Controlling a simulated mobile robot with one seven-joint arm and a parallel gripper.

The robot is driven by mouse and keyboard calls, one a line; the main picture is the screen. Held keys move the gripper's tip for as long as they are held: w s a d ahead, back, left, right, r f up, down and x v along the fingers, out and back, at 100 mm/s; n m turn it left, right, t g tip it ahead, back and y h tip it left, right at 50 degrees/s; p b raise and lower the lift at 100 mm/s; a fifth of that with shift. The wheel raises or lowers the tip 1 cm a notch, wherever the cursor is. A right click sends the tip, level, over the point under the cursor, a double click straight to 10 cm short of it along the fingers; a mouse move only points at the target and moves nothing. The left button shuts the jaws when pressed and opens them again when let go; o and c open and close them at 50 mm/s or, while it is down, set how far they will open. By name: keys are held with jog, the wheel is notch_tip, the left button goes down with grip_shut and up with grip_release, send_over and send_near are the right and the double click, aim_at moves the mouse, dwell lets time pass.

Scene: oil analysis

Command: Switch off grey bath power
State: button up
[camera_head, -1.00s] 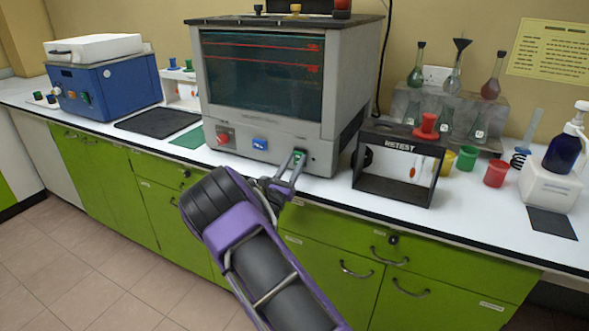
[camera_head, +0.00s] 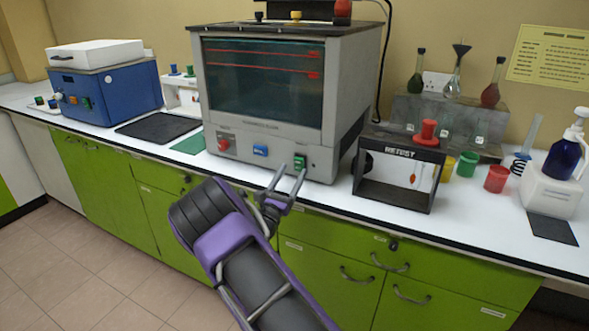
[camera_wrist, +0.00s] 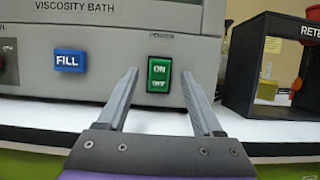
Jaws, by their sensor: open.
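The grey bath (camera_head: 265,95) stands on the counter, with a dark window and a lower front panel. The wrist view reads "VISCOSITY BATH" on its front (camera_wrist: 75,30). Its green power switch (camera_head: 299,162) is at the panel's lower right; the wrist view shows it marked ON above and OFF below (camera_wrist: 159,76). My gripper (camera_head: 292,171) is open and empty in front of the panel. In the wrist view its two fingertips (camera_wrist: 159,82) lie either side of the switch, apart from it. Which way the rocker is pressed I cannot tell.
A red knob (camera_head: 223,144) and the blue FILL button (camera_head: 260,151) sit left of the switch. A black RETEST frame (camera_head: 398,175) stands close on the right. The counter's front edge (camera_head: 330,205) runs below my gripper. A blue bath (camera_head: 105,92) stands far left.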

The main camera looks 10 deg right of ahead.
jog(key=v, duration=1.4)
jog(key=shift+s+a+f, duration=0.2)
jog(key=shift+s+f, duration=0.05)
jog(key=shift+r, duration=0.1)
